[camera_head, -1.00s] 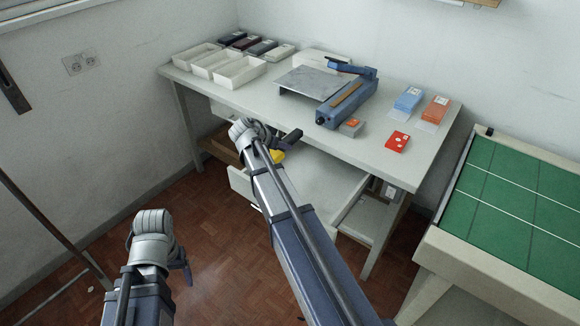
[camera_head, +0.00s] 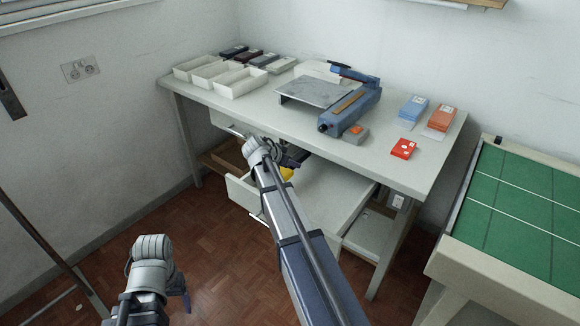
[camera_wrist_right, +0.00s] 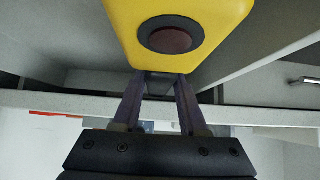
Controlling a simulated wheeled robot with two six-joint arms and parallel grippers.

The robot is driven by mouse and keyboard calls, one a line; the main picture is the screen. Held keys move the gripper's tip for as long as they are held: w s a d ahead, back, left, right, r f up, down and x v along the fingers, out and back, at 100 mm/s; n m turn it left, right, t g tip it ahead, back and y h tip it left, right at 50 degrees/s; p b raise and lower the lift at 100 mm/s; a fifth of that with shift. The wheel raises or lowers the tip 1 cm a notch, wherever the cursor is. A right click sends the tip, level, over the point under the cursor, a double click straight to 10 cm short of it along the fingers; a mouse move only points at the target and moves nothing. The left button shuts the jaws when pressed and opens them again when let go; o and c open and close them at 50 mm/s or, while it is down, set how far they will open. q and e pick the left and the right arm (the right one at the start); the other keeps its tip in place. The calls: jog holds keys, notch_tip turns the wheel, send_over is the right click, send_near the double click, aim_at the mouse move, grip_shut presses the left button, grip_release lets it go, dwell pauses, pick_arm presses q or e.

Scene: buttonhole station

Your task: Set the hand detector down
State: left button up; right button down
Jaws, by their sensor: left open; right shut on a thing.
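The hand detector is taken to be the yellow body (camera_head: 286,174), mostly hidden behind my right arm in the head view. In the right wrist view the yellow body (camera_wrist_right: 215,22) with a dark round button fills the top. My right gripper (camera_wrist_right: 158,82) is shut on it. In the head view this gripper (camera_head: 288,158) is below the worktable's front edge, over the open drawer (camera_head: 240,193). Whether the detector touches the drawer cannot be told. My left gripper (camera_head: 185,297) is open and empty, low at the front left over the floor.
The worktable (camera_head: 385,160) carries white bins (camera_head: 240,82), a blue sealer (camera_head: 350,108), a metal plate (camera_head: 310,90), a red box (camera_head: 403,148), and blue and orange boxes. A green-topped table (camera_head: 525,205) stands at the right.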

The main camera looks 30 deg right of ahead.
pick_arm(q)
jog(key=shift+f, duration=0.6)
pick_arm(e)
jog(key=shift+a+f, duration=0.2)
jog(key=shift+f, duration=0.35)
pick_arm(q)
jog(key=shift+f, duration=0.1)
pick_arm(e)
jog(key=shift+f, duration=0.15)
jog(key=shift+f+b, duration=0.5)
jog(key=shift+b, duration=0.25)
jog(key=shift+c, duration=2.2)
grip_release()
pick_arm(q)
jog(key=shift+f, duration=0.5)
jog(key=shift+r, duration=0.1)
pick_arm(e)
jog(key=shift+r, duration=0.1)
